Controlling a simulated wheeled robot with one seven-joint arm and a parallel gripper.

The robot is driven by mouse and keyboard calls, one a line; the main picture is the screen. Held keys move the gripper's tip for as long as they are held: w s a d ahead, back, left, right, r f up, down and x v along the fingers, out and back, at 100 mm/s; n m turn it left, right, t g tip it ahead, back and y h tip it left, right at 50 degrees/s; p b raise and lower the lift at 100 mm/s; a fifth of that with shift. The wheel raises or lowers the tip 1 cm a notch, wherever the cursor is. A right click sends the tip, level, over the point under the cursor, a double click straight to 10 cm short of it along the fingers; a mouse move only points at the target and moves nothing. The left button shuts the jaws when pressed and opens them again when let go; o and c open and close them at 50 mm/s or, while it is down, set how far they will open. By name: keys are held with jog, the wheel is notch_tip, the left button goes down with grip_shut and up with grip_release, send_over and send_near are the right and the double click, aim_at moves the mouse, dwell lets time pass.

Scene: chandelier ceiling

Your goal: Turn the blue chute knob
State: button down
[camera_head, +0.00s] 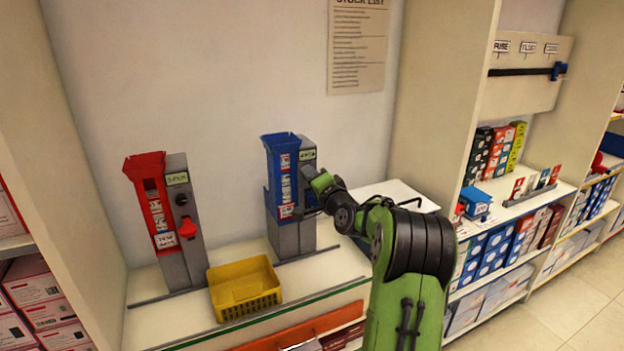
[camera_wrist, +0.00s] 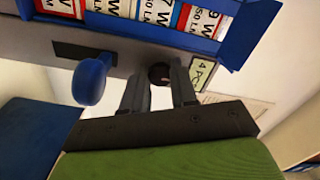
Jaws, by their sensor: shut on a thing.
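A yellow basket (camera_head: 243,287) sits between the dispensers at the shelf's front. Stocked shelves (camera_head: 510,240) lie to the right. A side wall panel (camera_head: 440,100) stands behind my arm.

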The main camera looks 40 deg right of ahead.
jog(key=c, duration=0.9)
grip_release()
jog(key=b+v, duration=0.2)
jog(key=v, duration=1.3)
jog(key=shift+s+a, duration=0.15)
jog(key=shift+s, duration=0.25)
